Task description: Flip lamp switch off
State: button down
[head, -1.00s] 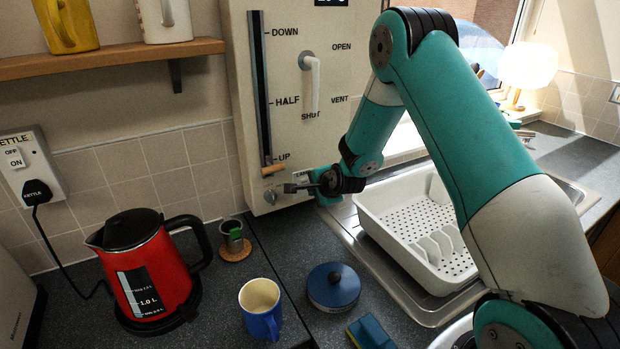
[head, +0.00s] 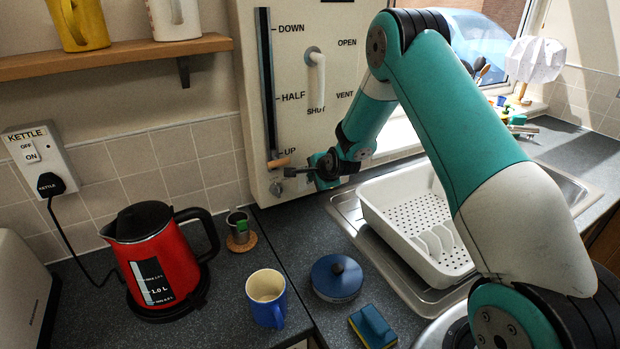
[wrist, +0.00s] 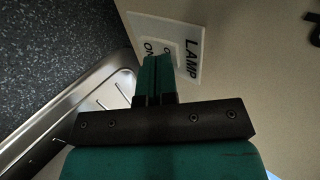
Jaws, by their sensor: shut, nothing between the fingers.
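The white lamp switch plate (wrist: 186,68), marked LAMP, is on the cream panel in the wrist view. My fingers cover part of its rocker and lettering, so I cannot tell the rocker's position. My gripper (wrist: 158,62) is shut and empty, its tips over the plate; touching or apart is unclear. The lamp (head: 537,60) on the windowsill has a white faceted shade and is unlit.
The cream panel (head: 338,115) carries a slider and a white handle. A white dish rack (head: 385,215) stands below right, by the metal sink.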

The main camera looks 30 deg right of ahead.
jog(key=shift+r+p, duration=0.4)
jog(key=shift+r, duration=0.4)
jog(key=b+v, duration=0.3)
jog(key=v, duration=1)
